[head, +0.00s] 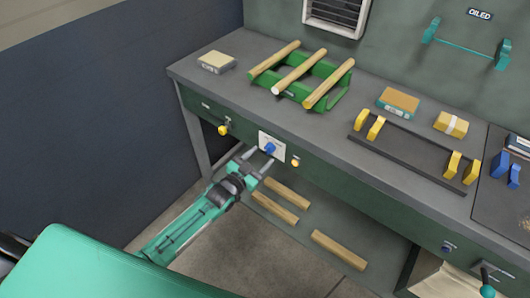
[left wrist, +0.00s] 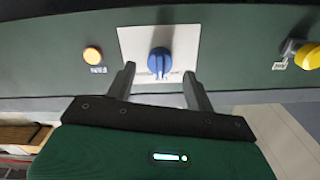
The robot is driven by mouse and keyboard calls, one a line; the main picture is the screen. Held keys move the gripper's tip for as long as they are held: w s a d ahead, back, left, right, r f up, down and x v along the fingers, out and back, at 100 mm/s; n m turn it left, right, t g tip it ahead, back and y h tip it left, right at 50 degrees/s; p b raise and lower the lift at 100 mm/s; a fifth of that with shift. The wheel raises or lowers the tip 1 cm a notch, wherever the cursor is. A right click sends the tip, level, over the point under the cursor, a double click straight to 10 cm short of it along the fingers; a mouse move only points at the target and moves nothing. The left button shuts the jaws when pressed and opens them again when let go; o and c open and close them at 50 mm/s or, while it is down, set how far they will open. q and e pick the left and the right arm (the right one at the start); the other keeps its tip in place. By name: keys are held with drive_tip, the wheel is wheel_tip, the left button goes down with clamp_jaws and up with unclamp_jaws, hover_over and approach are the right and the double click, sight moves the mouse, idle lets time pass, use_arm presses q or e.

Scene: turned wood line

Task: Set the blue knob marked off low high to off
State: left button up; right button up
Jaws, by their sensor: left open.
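The blue knob (head: 270,148) sits on a white plate (head: 265,139) on the green front of the bench. In the left wrist view the knob (left wrist: 160,62) shows a pale pointer line toward the bottom of the picture. The plate's (left wrist: 205,40) markings are too small or hidden to read. My left gripper (head: 260,160) is open and empty, just in front of the knob. In the left wrist view its fingertips (left wrist: 159,72) stand on either side of the knob's lower part; I cannot tell whether they touch it. My right gripper is not in view.
A yellow knob (head: 223,130) is left of the plate, an amber button (head: 295,162) right of it. Above, the bench top (head: 225,88) holds a green rack (head: 267,82) with dowels. Wood pieces (head: 338,250) lie on the lower shelf.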

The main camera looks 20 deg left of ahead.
sight(266, 152)
use_arm(q)
drive_tip(key=x, duration=0.2)
drive_tip(key=shift+w+d, duration=0.15)
drive_tip(key=shift+w, duration=0.4)
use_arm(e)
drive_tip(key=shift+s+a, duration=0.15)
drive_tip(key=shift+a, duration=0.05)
use_arm(q)
drive_tip(key=c, duration=1)
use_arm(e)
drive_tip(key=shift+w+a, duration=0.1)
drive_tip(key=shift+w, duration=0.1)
